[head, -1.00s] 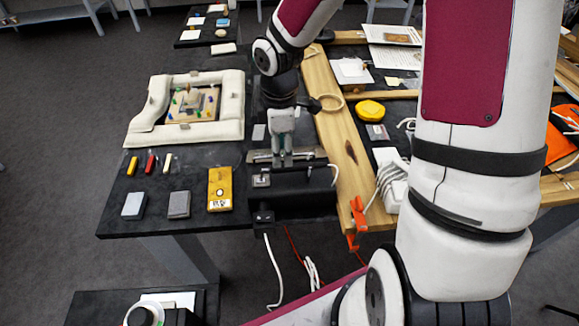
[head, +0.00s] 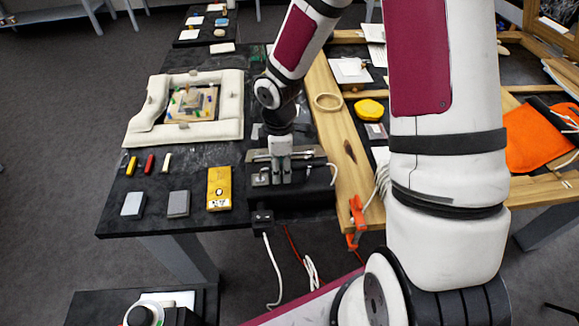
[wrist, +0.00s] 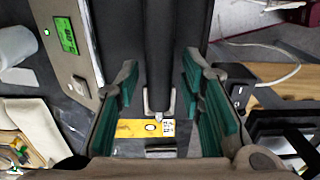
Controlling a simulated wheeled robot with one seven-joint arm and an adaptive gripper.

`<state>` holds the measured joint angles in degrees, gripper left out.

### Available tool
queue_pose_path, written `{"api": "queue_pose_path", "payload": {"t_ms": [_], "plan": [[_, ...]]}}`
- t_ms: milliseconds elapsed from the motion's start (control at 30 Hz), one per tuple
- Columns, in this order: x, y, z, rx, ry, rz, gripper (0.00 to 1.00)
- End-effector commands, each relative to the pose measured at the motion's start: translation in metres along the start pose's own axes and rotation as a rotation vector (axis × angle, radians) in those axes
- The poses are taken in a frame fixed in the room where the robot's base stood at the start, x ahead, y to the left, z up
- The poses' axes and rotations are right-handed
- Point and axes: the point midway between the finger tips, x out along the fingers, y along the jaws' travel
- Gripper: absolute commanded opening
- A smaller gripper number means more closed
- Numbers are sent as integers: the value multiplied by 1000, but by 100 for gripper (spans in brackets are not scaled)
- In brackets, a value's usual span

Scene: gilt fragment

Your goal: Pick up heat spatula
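My gripper (head: 281,178) points down over the dark heating unit (head: 310,197) at the table's front edge. In the wrist view its teal-padded fingers (wrist: 160,85) are spread apart with a gap between them. A slim metallic tool, likely the heat spatula (head: 304,153), lies across the top of the unit, right beside the fingers. In the wrist view a dark, handle-like shape (wrist: 158,45) with a small metal end runs between the fingers. I cannot tell whether it is the spatula. The fingers partly hide the unit's top, and no contact is clear.
A yellow box (head: 220,188) and two grey blocks stand left of the unit. A white padded frame (head: 232,105) lies behind them. A wooden beam (head: 345,150) with an orange clamp (head: 357,215) runs along the right. A white cable (head: 333,172) hangs at the unit's right end.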

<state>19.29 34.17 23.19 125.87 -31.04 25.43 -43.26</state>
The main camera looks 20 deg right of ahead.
Motion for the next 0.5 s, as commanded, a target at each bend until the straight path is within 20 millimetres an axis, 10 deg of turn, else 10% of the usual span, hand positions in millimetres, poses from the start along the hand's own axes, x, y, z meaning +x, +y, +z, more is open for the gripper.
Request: {"api": "queue_pose_path", "payload": {"t_ms": [133,500], "plan": [[0,0,0,0,0,0,0],[-2,0,0,0,0,1,0]]}}
